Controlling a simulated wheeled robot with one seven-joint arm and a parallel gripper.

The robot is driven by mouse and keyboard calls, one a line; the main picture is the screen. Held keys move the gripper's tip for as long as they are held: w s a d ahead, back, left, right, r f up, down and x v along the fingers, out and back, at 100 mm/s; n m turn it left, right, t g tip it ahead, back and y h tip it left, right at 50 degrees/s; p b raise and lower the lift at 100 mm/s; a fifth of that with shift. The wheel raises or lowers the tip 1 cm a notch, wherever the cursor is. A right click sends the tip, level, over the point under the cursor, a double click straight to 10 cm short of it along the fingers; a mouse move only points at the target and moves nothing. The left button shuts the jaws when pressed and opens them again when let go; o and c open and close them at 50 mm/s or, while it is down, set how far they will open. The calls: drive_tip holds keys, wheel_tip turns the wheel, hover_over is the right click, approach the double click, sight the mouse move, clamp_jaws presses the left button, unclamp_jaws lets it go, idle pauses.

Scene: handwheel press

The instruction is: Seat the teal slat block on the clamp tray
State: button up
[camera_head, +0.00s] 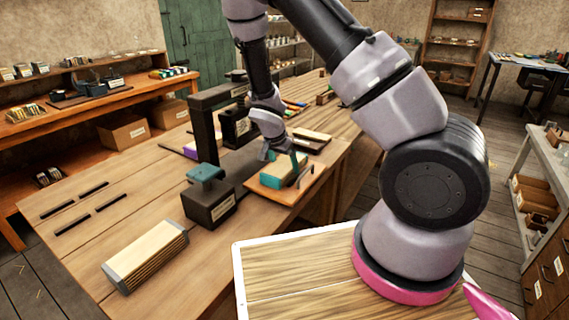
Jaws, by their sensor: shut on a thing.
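The clamp tray (262,189) is a tan wooden board near the bench's right edge, with a small grey bar or lever (304,174) at its right end. I cannot tell whether these are one part. My gripper (274,155) points down just above the tray and is shut on the teal slat block. The fingertips are small and partly hidden, so whether the block touches the tray is unclear.
A black press frame (203,135) stands behind and left of the tray. A dark labelled box with a teal top (208,205) stands left of it. A slatted wooden block (146,257) lies at the front. The bench's left front is mostly clear, with dark slots.

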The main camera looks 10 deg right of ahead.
drive_tip(key=o, duration=1.4)
drive_tip(key=v, duration=1)
drive_tip(key=shift+s+a+r, duration=0.1)
drive_tip(key=shift+r, duration=0.25)
drive_tip(key=shift+r, duration=0.1)
drive_tip(key=s+d+r+n+t+y, duration=0.1)
drive_tip(key=s+d+r+y, duration=0.2)
drive_tip(key=r, duration=0.5)
drive_tip(key=s+d+r+n, duration=0.1)
drive_tip(key=s+d+r, duration=0.3)
drive_tip(key=r, duration=0.5)
drive_tip(key=s+d+r+n+t+y, duration=0.1)
drive_tip(key=s+r+y, duration=0.1)
drive_tip(key=s+r, duration=0.45)
drive_tip(key=s+r+n+t, duration=0.1)
drive_tip(key=s+r+t, duration=0.1)
drive_tip(key=s+r, duration=0.4)
drive_tip(key=shift+s+d+r+n, duration=0.35)
drive_tip(key=shift+d+r+n, duration=0.05)
drive_tip(key=shift+r, duration=0.15)
